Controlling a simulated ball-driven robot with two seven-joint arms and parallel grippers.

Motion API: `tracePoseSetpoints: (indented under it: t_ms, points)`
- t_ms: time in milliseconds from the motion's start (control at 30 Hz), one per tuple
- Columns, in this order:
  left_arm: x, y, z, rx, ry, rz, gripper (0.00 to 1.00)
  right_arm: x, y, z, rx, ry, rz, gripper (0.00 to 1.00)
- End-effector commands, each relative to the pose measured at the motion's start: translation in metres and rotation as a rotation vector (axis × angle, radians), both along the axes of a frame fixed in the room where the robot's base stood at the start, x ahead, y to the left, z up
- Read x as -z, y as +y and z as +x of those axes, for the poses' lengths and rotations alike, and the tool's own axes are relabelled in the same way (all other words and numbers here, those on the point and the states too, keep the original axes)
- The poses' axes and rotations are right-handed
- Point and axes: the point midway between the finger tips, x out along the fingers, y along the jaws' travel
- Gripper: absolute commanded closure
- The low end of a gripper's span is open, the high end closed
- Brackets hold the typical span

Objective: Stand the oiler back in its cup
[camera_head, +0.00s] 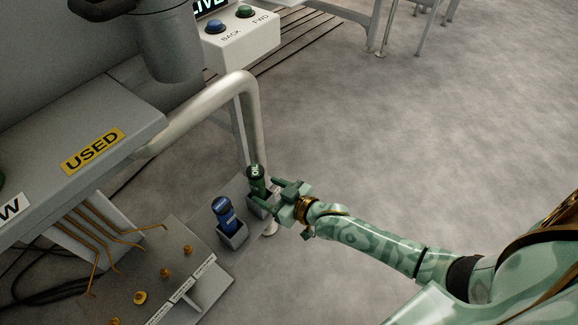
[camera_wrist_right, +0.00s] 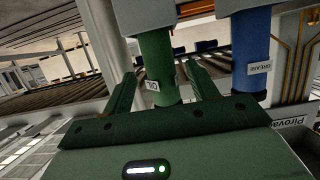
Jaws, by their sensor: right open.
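The green oiler (camera_head: 256,176) stands upright, its lower end in a grey cup (camera_head: 262,207) on the narrow shelf. In the right wrist view the oiler (camera_wrist_right: 157,60) runs between the two fingers, and its end enters the grey cup (camera_wrist_right: 150,12) at the top of the picture. My right gripper (camera_head: 266,192) is at the oiler from the right, with its fingers open on either side of it. In the wrist view the right gripper (camera_wrist_right: 162,82) shows gaps beside the oiler. My left gripper is not in view.
A blue grease bottle (camera_head: 223,211) stands in its own cup (camera_head: 233,238) close to the left of the oiler. A bent grey pipe (camera_head: 250,115) rises just behind. Brass hooks and knobs (camera_head: 165,273) are at lower left. The floor to the right is clear.

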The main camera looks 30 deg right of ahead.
Motion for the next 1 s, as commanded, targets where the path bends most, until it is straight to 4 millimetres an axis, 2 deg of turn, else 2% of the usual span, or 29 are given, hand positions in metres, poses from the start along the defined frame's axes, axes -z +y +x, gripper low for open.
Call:
tracePoseSetpoints:
  t_ms: [33,233,400,600,767,900,967,1000]
  points:
    - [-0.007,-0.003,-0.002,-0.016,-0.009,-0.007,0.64,-0.01,-0.005,-0.013,0.0,-0.002,-0.004,0.42]
    - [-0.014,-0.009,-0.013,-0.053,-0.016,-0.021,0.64,-0.018,-0.016,-0.043,0.001,-0.001,-0.001,0.42]
    - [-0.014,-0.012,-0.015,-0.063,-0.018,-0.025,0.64,-0.017,-0.019,-0.052,0.0,0.001,0.0,0.42]
    - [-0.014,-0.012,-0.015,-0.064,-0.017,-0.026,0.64,-0.016,-0.019,-0.052,0.0,0.002,-0.001,0.42]
    - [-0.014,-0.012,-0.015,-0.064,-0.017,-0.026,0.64,-0.028,-0.001,-0.063,-0.009,-0.007,0.0,0.42]
    - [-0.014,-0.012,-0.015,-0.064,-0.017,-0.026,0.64,-0.048,0.022,-0.086,-0.009,-0.01,-0.018,0.42]
    - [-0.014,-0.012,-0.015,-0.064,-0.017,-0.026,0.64,-0.04,0.025,-0.106,0.006,0.034,-0.054,0.42]
    - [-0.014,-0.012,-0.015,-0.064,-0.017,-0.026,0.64,-0.024,0.022,-0.118,0.014,0.08,-0.084,0.42]
